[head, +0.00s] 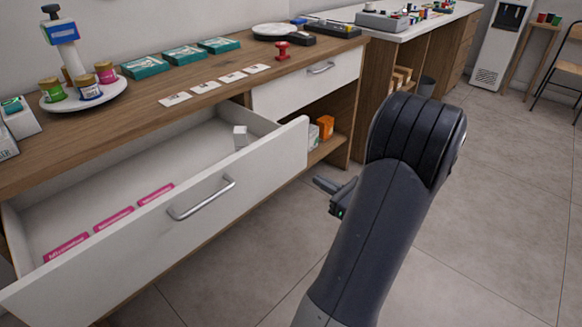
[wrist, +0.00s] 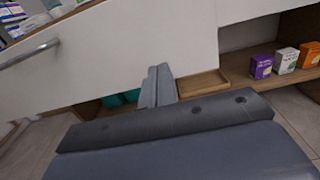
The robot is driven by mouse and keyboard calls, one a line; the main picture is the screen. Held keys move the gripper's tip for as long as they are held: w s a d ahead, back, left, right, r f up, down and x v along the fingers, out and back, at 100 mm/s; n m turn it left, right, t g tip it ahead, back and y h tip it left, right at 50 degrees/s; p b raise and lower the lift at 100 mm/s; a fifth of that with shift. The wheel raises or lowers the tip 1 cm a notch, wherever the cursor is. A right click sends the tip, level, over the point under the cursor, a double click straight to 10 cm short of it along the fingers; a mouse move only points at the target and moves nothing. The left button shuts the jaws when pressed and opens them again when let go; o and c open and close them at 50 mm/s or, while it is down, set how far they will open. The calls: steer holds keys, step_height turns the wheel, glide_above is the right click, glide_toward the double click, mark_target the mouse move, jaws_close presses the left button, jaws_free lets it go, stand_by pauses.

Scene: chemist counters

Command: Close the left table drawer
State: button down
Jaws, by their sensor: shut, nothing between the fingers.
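The left table drawer (head: 235,212) is pulled far out of the wooden counter, its white front facing me with a silver bar handle (head: 202,198). Inside lie several pink boxes (head: 113,219) and a small white box (head: 240,136). My gripper (head: 328,185) is shut and empty, in front of the drawer front and to the right of its handle, apart from it in the head view. In the wrist view my gripper's fingers (wrist: 157,86) point at the lower part of the drawer front (wrist: 130,45), with the handle (wrist: 28,54) at the upper left. Whether they touch it I cannot tell.
The right drawer (head: 305,85) is shut, above an open shelf with small boxes (head: 325,126). The counter top (head: 150,100) holds a white round tray (head: 83,94), teal boxes, white cards and a red stamp.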

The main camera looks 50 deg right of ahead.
mark_target(283, 161)
steer(key=w+b, duration=0.2)
steer(key=w, duration=0.8)
steer(key=shift+w+a, duration=0.15)
steer(key=shift+w, duration=0.15)
